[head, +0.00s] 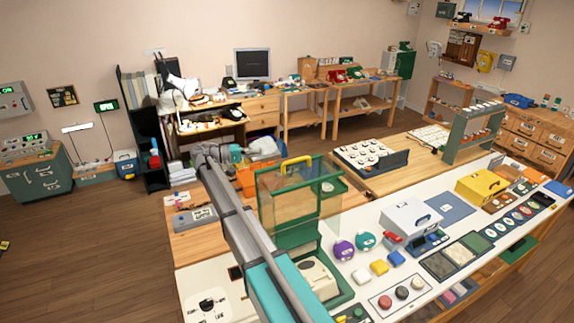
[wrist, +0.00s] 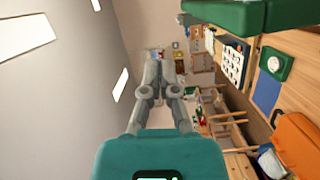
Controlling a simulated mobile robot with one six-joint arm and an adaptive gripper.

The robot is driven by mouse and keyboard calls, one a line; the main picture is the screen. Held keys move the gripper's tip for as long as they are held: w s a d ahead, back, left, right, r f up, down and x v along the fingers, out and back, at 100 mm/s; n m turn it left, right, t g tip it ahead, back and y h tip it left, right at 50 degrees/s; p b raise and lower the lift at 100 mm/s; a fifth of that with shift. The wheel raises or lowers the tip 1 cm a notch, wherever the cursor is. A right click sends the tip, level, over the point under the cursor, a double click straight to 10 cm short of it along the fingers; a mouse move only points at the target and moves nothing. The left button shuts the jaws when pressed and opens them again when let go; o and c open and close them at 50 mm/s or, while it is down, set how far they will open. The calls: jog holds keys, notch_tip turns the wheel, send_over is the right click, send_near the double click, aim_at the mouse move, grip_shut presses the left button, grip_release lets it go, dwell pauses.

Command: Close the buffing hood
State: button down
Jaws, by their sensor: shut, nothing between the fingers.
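The buffing hood (head: 328,188) has a green frame and a clear panel with a yellow handle (head: 297,161) at its top edge. The panel stands raised, so the hood looks open. A cream unit (head: 317,279) sits at its base, partly hidden by my arm. My gripper (wrist: 161,70) shows in the wrist view with its grey fingers together and nothing between them. In the head view my wrist is left of the yellow handle, apart from it; my fingertips are hard to make out. A green edge at the top right of the wrist view may be part of the hood.
An orange bin (head: 247,181) is behind and left of the hood; it also shows in the wrist view (wrist: 299,140). Right of the hood, the white counter holds purple and teal round pieces, a white case (head: 410,217) and a yellow case (head: 481,187). My arm passes close along the hood's left side.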

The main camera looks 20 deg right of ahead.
aim_at(289, 167)
jog(key=shift+d+f, duration=0.1)
jog(key=shift+f, duration=0.15)
dwell(0.3)
jog(key=s+d, duration=0.1)
jog(key=d, duration=0.2)
jog(key=s+d, duration=0.2)
jog(key=d, duration=0.1)
jog(key=s+d, duration=0.1)
jog(key=d, duration=0.2)
jog(key=shift+s+d+f+b, duration=0.35)
jog(key=shift+s, duration=0.75)
